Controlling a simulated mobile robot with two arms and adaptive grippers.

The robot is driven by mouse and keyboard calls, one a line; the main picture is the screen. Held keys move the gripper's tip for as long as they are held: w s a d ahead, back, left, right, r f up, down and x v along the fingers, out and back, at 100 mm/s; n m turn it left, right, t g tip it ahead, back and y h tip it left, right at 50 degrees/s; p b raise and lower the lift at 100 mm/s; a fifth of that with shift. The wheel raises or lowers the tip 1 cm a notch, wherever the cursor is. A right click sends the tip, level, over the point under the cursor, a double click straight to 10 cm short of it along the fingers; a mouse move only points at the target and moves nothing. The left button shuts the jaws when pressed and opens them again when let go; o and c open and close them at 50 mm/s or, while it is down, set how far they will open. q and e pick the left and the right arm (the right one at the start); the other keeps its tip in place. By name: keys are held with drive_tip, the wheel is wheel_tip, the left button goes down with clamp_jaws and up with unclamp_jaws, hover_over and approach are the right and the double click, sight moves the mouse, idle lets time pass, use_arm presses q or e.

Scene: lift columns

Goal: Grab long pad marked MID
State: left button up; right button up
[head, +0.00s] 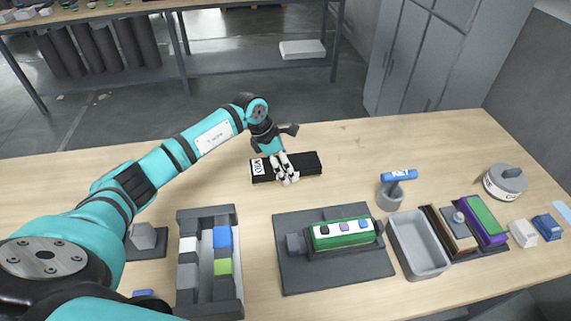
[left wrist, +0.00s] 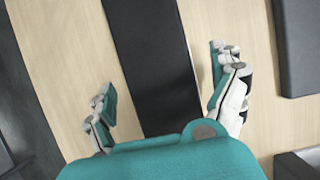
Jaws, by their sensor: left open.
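The long black pad (head: 307,162) lies flat on the wooden table, with a white label reading MID at its left end. My left gripper (head: 284,170) is over the middle of the pad in the head view. In the left wrist view the pad (left wrist: 148,60) runs as a dark strip between the two spread fingers of my left gripper (left wrist: 168,100). The label is out of the left wrist view. My right gripper is not in view.
In front of the pad are a grey tray with blocks (head: 208,292) and a dark mat (head: 300,273) under a green device (head: 342,234). A grey bin (head: 421,250), a cup with a blue KEY tag (head: 398,175) and a round weight (head: 504,185) stand right. Wood behind the pad is clear.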

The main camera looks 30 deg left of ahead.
use_arm(q)
drive_tip(key=shift+d+f, duration=0.1)
drive_tip(key=shift+f, duration=0.25)
drive_tip(key=shift+w+r, duration=0.1)
drive_tip(key=c, duration=1.6)
drive_tip(key=shift+c, duration=0.2)
